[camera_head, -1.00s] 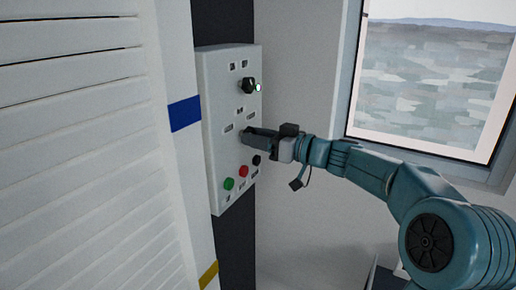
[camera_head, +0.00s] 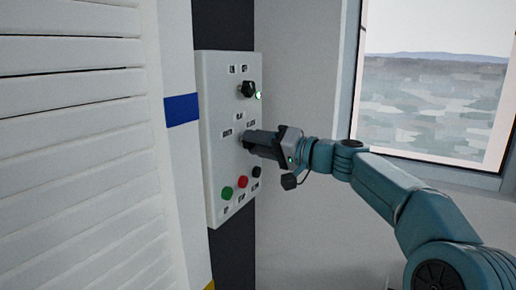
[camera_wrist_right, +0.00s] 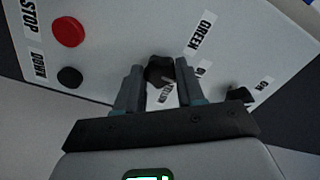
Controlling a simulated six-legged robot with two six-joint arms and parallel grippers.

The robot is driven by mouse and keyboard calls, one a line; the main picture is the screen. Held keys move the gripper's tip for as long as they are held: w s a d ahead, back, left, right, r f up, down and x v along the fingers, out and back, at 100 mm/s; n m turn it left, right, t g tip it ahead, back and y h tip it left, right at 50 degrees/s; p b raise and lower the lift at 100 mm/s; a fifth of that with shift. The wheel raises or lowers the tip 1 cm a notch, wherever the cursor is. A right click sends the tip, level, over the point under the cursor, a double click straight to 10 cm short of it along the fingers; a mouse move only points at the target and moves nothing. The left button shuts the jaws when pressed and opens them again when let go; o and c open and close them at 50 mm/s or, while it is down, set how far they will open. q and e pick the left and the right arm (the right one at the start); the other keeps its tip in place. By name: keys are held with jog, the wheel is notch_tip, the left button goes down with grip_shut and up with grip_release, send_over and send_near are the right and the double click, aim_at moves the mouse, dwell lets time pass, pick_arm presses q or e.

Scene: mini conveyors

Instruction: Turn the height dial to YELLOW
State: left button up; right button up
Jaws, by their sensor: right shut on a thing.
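A white control panel (camera_head: 216,165) is fixed to a dark upright. My right gripper (camera_head: 250,139) is at the middle of the panel, and its fingers hide most of the dial there. In the right wrist view the black height dial (camera_wrist_right: 159,68) sits between the two fingertips of my right gripper (camera_wrist_right: 160,82), which is shut on it. A label reading GREEN (camera_wrist_right: 201,32) is up and right of the dial, and a partly hidden label that looks like YELLOW (camera_wrist_right: 168,90) is just below it. The dial's pointer direction is not clear. My left gripper is not in view.
Green (camera_head: 227,193), red (camera_head: 243,181) and black (camera_head: 255,172) buttons are below the dial. A white slatted surface (camera_head: 80,150) fills the left; a window (camera_head: 430,95) is right.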

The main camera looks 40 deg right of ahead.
jog(key=m, duration=0.2)
jog(key=shift+a+f+m, duration=0.1)
jog(key=shift+f+m, duration=0.05)
jog(key=shift+m, duration=0.25)
jog(key=m+p, duration=0.1)
jog(key=m, duration=0.7)
jog(key=shift+r+p, duration=0.2)
jog(key=shift+p, duration=0.15)
jog(key=shift+m, duration=0.3)
jog(key=o, duration=1)
jog(key=shift+w, duration=0.1)
jog(key=shift+o, duration=0.2)
jog(key=b+v, duration=0.3)
jog(key=v, duration=1.3)
